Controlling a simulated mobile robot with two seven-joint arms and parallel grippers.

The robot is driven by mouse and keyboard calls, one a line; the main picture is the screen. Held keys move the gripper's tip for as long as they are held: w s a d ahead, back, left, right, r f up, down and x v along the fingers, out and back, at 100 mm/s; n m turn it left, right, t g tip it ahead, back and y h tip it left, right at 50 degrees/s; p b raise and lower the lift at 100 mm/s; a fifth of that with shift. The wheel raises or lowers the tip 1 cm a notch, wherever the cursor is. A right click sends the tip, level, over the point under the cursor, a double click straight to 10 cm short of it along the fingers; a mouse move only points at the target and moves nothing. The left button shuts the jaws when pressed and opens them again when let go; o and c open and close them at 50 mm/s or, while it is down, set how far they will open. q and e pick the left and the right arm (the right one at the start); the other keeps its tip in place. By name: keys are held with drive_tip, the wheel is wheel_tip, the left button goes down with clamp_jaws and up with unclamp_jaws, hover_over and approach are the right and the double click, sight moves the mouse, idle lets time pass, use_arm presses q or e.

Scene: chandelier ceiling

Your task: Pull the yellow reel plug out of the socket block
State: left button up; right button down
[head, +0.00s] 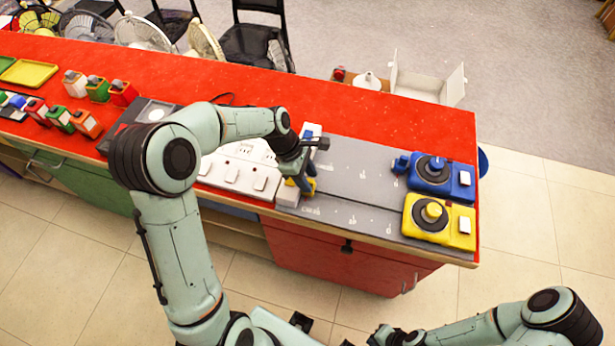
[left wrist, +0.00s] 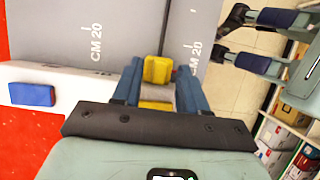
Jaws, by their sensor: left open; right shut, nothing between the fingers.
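The yellow plug (head: 309,184) is at the socket block (head: 288,193), at the left end of the grey marked board, partly hidden by my left gripper (head: 301,178). In the left wrist view the yellow plug (left wrist: 157,70) lies between the two blue fingers of my left gripper (left wrist: 157,88), which is open around it. I cannot tell whether the fingers touch it. The yellow reel (head: 428,232) sits at the board's right end. My right gripper (head: 381,335) is shut and empty, low in the head view, away from the counter.
The blue reel (head: 456,190) stands behind the yellow one, with a blue plug (head: 401,164) beside it. The white socket block also carries a blue pad (left wrist: 32,94). A white power strip (head: 238,171) lies to the left. The grey board (head: 350,180) is clear in the middle.

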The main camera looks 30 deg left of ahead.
use_arm(q)
drive_tip(key=shift+f, duration=0.15)
clamp_jaws()
drive_tip(key=shift+w+d+p, duration=0.15)
drive_tip(key=shift+w+d, duration=0.15)
drive_tip(key=shift+d, duration=0.75)
drive_tip(key=shift+w+d+p, duration=0.15)
drive_tip(key=shift+w+d, duration=0.1)
drive_tip(key=shift+d, duration=0.75)
use_arm(e)
drive_tip(key=shift+w+r, duration=0.3)
use_arm(q)
unclamp_jaws()
drive_tip(key=shift+a, duration=0.1)
drive_tip(key=p+v, duration=0.1)
drive_tip(key=v, duration=1.2)
drive_tip(key=shift+r, duration=0.25)
use_arm(e)
drive_tip(key=shift+w+r, duration=0.6)
drive_tip(key=shift+r, duration=0.2)
